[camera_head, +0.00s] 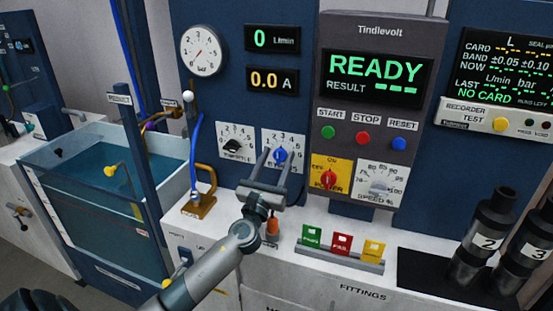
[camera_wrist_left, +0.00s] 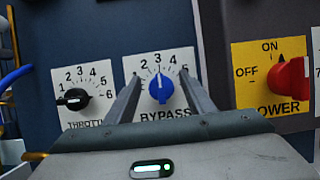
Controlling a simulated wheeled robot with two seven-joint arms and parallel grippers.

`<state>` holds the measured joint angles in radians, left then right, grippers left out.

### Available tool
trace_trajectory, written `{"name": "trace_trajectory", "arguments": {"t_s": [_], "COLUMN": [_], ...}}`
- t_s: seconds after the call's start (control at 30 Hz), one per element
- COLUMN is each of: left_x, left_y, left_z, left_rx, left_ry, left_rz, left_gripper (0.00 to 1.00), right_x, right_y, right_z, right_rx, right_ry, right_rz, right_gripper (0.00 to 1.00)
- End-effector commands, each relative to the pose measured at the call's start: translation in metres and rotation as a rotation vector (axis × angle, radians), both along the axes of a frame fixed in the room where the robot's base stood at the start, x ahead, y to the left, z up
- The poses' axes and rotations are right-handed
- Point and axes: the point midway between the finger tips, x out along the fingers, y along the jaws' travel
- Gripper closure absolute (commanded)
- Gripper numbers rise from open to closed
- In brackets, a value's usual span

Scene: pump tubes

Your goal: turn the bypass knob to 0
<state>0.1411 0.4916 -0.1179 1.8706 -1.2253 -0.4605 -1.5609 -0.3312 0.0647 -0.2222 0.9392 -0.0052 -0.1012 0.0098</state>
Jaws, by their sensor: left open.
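The bypass knob (camera_wrist_left: 160,90) is a blue round knob on a white dial plate. It shows between my left gripper's fingers in the left wrist view, and its pointer looks turned up, near 3. The 0 mark is hidden there by the fingers. In the head view the blue bypass knob (camera_head: 281,156) sits on the blue panel just beyond the fingertips. My left gripper (camera_head: 274,157) is open, with one finger on each side of the knob; it also shows open in the left wrist view (camera_wrist_left: 160,77). I cannot tell whether the fingers touch the knob.
The black throttle knob (camera_wrist_left: 74,99) is close on the left. The red power knob (camera_wrist_left: 288,78) on a yellow plate is on the right. A brass-footed blue tube (camera_head: 196,150) stands left of the dials. Colored tags (camera_head: 342,243) stand on the counter.

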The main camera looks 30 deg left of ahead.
Motion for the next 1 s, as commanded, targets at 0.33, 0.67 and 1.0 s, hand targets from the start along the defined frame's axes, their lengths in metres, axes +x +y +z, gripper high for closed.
{"name": "trace_trajectory", "arguments": {"t_s": [0.33,0.67,1.0], "left_x": [-0.0003,-0.0004,-0.0005], "left_y": [0.0,-0.0001,0.0001], "left_z": [-0.0001,-0.0002,-0.0003], "left_rx": [0.0,-0.022,-0.176], "left_ry": [0.0,-0.005,-0.042], "left_rz": [0.0,0.0,0.001], "left_gripper": [0.91,0.91,0.91], "right_x": [0.0002,0.0005,0.0009], "right_y": [-0.0006,-0.0004,-0.0002], "right_z": [-0.0001,0.0,0.0005], "right_rx": [-0.001,-0.001,0.0], "right_ry": [0.0,-0.001,-0.002], "right_rz": [0.0,0.0,0.0], "right_gripper": [0.69,0.69,0.69]}}
